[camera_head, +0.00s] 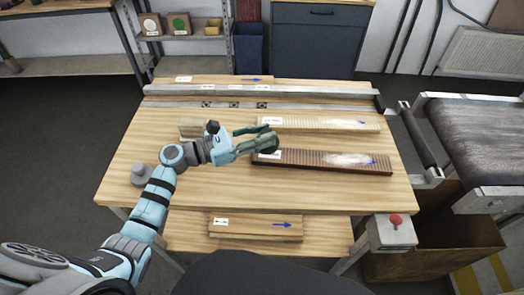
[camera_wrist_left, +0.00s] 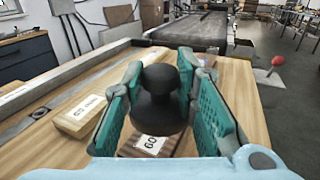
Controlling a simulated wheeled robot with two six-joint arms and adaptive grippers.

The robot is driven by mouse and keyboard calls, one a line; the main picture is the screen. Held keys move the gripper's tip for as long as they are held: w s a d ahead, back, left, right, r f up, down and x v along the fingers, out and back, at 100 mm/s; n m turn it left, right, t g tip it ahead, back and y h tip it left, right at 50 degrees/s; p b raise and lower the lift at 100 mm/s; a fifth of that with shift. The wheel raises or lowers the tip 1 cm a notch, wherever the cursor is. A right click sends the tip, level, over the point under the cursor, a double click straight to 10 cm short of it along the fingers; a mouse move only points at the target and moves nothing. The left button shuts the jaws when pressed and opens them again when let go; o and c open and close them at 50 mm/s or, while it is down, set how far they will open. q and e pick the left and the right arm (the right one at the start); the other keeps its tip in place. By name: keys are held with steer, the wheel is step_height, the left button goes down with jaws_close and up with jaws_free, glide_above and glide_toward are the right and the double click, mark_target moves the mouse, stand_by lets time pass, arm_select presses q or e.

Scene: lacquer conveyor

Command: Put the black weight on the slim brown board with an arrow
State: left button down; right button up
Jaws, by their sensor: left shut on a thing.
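My left gripper (camera_head: 257,142) is shut on the black weight (camera_head: 267,144), a dark cylinder with a knob on top. In the left wrist view the black weight (camera_wrist_left: 159,98) is upright between the teal fingers (camera_wrist_left: 153,93). A long slim dark brown board (camera_head: 320,162) has ridges, a white label at its left end and a blue arrow at its right end. The weight is at the board's left end. Its label (camera_wrist_left: 152,145) shows just below the weight in the wrist view. I cannot tell whether the weight touches the board. My right gripper is not in view.
A pale ridged board (camera_head: 320,124) lies behind the dark one. A wider brown board with an arrow (camera_head: 255,228) lies in front. A grey weight (camera_head: 139,174) stands at the left. A metal rail (camera_head: 250,90) crosses the back; a conveyor (camera_head: 480,140) stands right.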

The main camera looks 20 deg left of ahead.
arm_select(q)
steer(key=shift+f+b, duration=0.65)
steer(key=shift+f, duration=1.65)
steer(key=shift+f, duration=0.1)
steer(key=c, duration=1.3)
jaws_free()
steer(key=shift+s, duration=0.1)
steer(key=shift+a, duration=0.15)
steer(key=b+v, duration=0.1)
steer(key=v, duration=1)
steer(key=shift+s+a, duration=0.25)
steer(key=shift+s, duration=0.05)
